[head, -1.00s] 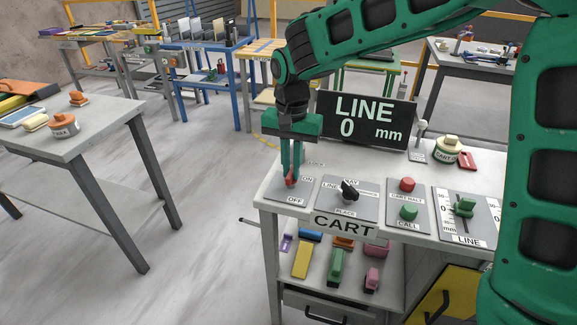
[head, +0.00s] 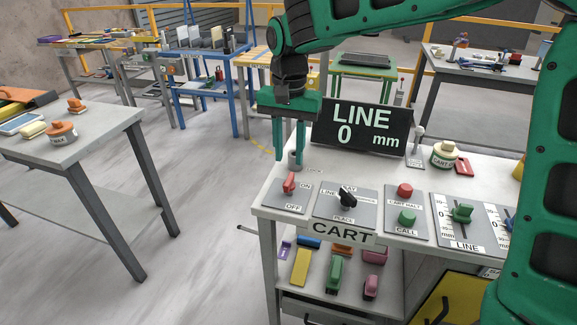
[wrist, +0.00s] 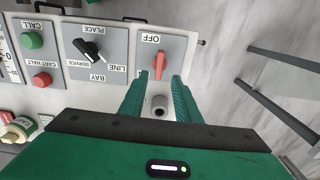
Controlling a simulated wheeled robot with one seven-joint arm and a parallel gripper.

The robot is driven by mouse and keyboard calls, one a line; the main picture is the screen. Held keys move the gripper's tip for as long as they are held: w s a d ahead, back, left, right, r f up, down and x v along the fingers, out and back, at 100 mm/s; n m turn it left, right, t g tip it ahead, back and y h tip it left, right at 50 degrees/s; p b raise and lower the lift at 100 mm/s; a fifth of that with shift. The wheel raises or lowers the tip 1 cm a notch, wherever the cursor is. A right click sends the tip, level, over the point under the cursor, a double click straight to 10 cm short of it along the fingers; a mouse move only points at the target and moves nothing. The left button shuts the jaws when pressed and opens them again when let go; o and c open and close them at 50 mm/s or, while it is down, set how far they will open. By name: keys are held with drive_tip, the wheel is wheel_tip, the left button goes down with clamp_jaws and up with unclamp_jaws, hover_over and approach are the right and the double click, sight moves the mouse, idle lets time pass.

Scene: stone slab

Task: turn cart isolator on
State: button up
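The cart isolator is a red handle (head: 290,183) on a grey plate at the left end of the cart top, with ON to its right and OFF at the plate's front. In the wrist view the red handle (wrist: 158,63) lies straight across the plate, in line with the OFF label; which label it points to is unclear. My gripper (head: 288,160) is open and empty, its fingertips above and behind the handle, apart from it. In the wrist view its fingertips (wrist: 160,80) lie either side of the handle's near end; the ON label is mostly hidden there.
A small grey cylinder (head: 295,160) stands behind the isolator plate, close to my fingers. To the right are a black selector knob (head: 347,198), red and green buttons (head: 406,217) and line sliders (head: 462,213). The LINE display (head: 362,127) stands behind.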

drive_tip(key=shift+r, duration=1.95)
drive_tip(key=s+d+f+m+h, duration=0.1)
drive_tip(key=s+d, duration=0.4)
drive_tip(key=d, duration=0.9)
drive_tip(key=s+d, duration=0.5)
drive_tip(key=d, duration=0.8)
drive_tip(key=s+d+f, duration=0.3)
drive_tip(key=s+d, duration=0.2)
drive_tip(key=s, duration=0.4)
drive_tip(key=s+d+f+m+y, duration=0.1)
drive_tip(key=s+d+f, duration=0.3)
drive_tip(key=s, duration=0.6)
drive_tip(key=shift+d, duration=0.55)
